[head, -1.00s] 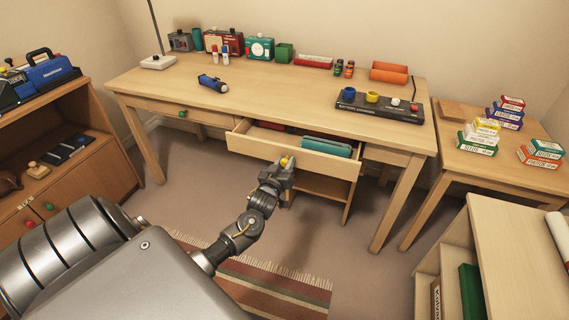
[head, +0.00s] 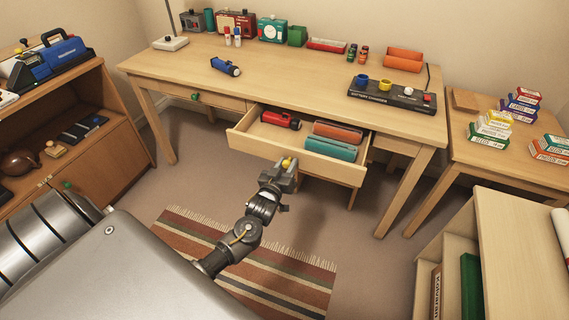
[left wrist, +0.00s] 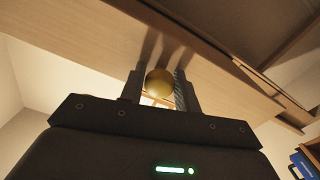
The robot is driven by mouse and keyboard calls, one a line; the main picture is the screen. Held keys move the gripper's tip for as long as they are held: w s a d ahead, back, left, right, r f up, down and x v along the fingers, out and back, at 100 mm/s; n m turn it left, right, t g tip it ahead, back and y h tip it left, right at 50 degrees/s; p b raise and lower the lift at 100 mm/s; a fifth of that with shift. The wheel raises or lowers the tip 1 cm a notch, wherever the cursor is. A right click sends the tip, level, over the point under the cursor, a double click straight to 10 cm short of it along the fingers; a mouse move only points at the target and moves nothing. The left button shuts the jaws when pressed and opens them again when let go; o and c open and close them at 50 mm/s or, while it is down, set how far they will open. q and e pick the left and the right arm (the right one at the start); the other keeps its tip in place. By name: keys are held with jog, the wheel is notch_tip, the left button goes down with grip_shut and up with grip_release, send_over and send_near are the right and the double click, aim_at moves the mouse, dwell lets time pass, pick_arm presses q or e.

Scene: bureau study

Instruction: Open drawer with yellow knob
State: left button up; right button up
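The drawer (head: 250,144) under the desk stands well open, pulled out toward me. Its yellow knob (head: 287,162) is on the front panel, between the fingers of my left gripper (head: 284,170). In the left wrist view the round yellow knob (left wrist: 159,83) sits between the two fingers of my left gripper (left wrist: 160,90), which look closed on it. Inside the drawer lie a red flashlight-like object (head: 281,119), an orange case (head: 338,132) and a teal case (head: 331,149). My right gripper is not in view.
The desk (head: 300,75) has another drawer with a green knob (head: 195,97), shut, at left. A side table (head: 462,130) with small boxes is at right, a low shelf (head: 515,230) at lower right, and a cabinet (head: 110,160) at left. A striped rug (head: 240,260) lies on the floor.

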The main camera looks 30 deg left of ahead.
pick_arm(q)
jog(key=o, duration=0.4)
jog(key=s, duration=0.3)
jog(key=s+d, duration=0.1)
jog(key=s, duration=0.3)
jog(key=s+d, duration=0.1)
jog(key=s, duration=0.2)
jog(key=shift+s, duration=0.3)
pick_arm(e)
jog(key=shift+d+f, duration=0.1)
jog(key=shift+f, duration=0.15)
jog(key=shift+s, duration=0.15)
